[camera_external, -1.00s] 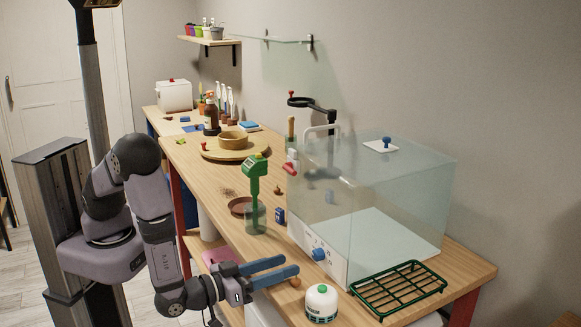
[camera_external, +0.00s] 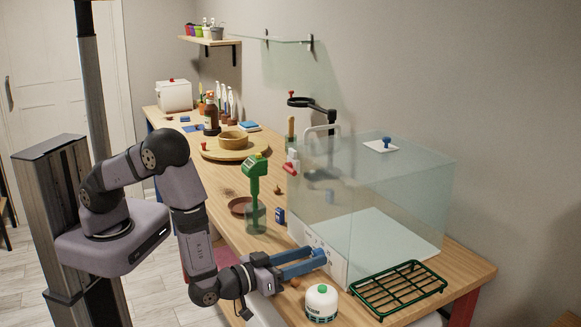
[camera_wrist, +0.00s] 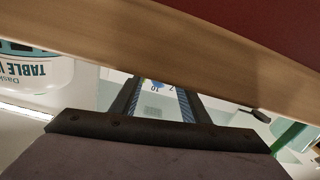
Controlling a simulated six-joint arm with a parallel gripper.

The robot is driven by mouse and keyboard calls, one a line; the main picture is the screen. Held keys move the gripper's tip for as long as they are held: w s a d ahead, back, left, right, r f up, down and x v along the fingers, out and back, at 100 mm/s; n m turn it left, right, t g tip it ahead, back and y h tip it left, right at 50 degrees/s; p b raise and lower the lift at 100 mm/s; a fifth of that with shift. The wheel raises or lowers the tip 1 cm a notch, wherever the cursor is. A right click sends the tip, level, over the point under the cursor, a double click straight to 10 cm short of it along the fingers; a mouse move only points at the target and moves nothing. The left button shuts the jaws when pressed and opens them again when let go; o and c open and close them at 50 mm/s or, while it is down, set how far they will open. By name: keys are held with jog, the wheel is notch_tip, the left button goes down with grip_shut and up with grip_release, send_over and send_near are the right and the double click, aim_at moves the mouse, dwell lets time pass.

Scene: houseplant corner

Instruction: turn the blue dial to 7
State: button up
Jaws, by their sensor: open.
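The blue dial was on the front panel (camera_external: 318,240) of the glass case (camera_external: 370,195); in the external view my gripper (camera_external: 318,254) now covers the dial's place. Its two blue fingers are apart and their tips are at the panel. In the wrist view the fingers (camera_wrist: 158,100) are open, with the white panel (camera_wrist: 153,100) between them. Printed marks, including a 10 and a 7, show upside down there, beside a little blue that may be the dial. I cannot tell whether the fingers touch the dial, or its setting.
A green device in a glass jar (camera_external: 255,195) stands to the left. The wooden bench edge (camera_wrist: 200,60) crosses the wrist view.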

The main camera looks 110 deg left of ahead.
grip_shut()
jog(key=shift+m, duration=1.5)
grip_release()
jog(key=shift+b+v, duration=0.9)
jog(key=shift+v, duration=2.8)
